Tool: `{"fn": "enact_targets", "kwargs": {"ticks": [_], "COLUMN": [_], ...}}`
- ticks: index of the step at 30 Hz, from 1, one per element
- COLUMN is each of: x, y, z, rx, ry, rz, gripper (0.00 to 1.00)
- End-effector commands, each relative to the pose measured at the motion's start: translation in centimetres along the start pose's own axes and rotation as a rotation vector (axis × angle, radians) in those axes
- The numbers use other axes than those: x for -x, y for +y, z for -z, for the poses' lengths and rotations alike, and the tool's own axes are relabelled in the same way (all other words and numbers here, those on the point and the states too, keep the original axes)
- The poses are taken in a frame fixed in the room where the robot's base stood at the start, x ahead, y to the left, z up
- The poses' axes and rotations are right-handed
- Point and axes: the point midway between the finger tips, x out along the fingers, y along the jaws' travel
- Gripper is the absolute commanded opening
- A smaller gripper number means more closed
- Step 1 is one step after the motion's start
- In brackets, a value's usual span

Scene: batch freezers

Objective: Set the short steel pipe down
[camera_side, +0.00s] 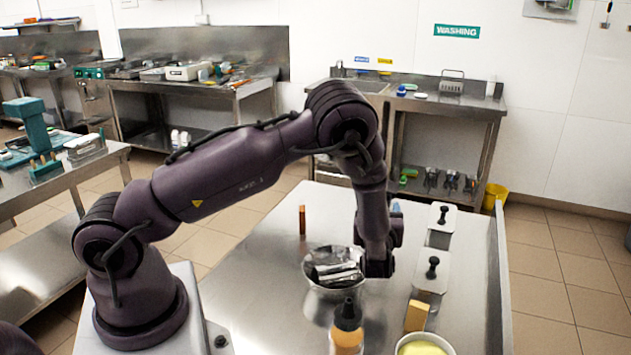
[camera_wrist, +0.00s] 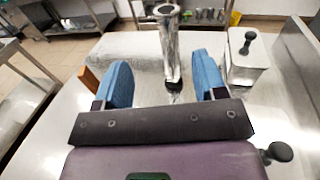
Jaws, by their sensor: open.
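The short steel pipe (camera_wrist: 171,48) stands upright in the wrist view, its open end up and its dark lower end apparently on the steel table (camera_wrist: 140,48). My gripper (camera_wrist: 163,68) is open, with one blue finger on each side of the pipe and a visible gap to both. In the side view my arm hides the pipe, and only a bit of blue finger (camera_side: 396,207) shows beside my wrist.
A metal bowl (camera_side: 318,287) with shiny pieces in it stands left of my wrist. Two white lidded containers (camera_side: 432,281) with black knobs line the right. A brown upright piece (camera_side: 302,220) stands at left. A bottle (camera_side: 347,335), a yellow block (camera_side: 416,315) and a yellow-filled bowl (camera_side: 423,345) are nearer.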

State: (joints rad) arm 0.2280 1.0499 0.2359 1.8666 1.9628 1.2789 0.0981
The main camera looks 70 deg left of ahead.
Motion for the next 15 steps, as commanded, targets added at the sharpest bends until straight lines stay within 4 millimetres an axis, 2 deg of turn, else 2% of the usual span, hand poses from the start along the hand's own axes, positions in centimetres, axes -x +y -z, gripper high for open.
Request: {"fn": "enact_targets", "kwargs": {"ticks": [4, 8, 12, 15], "x": [0.1, 1.8, 4.9, 7.8], "y": [2.5, 6.1, 9.5, 11.5], "z": [-5.0, -9.5, -13.0, -14.8], "rx": [0.197, 0.451, 0.736, 0.943], "ry": [0.046, 0.133, 0.253, 0.353], "rz": [-0.190, -0.416, -0.633, -0.768], "gripper": [0.64, 0.64, 0.64, 0.64]}}
